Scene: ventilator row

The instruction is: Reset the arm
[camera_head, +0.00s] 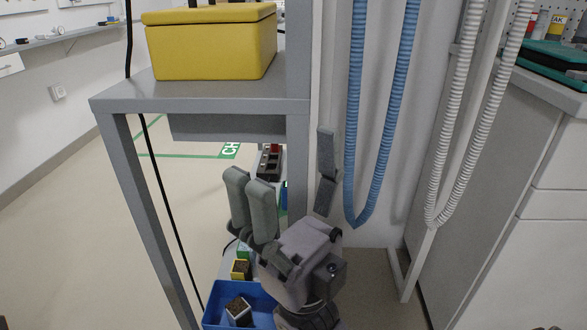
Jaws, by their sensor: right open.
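My right gripper (283,165) shows in the lower middle of the head view, with its grey palm low and its fingers pointing up. Two fingers stand on the left and one on the right, spread wide apart. It is open and nothing is between the fingers. It appears in front of the grey metal stand (205,104), beside its right post. My left gripper is not in view.
A yellow case (210,45) sits on the stand's top. Blue hoses (352,120) and white hoses (488,110) hang to the right. A blue bin (255,297) with small blocks lies below. A grey cabinet (500,190) stands at right. Open floor is left.

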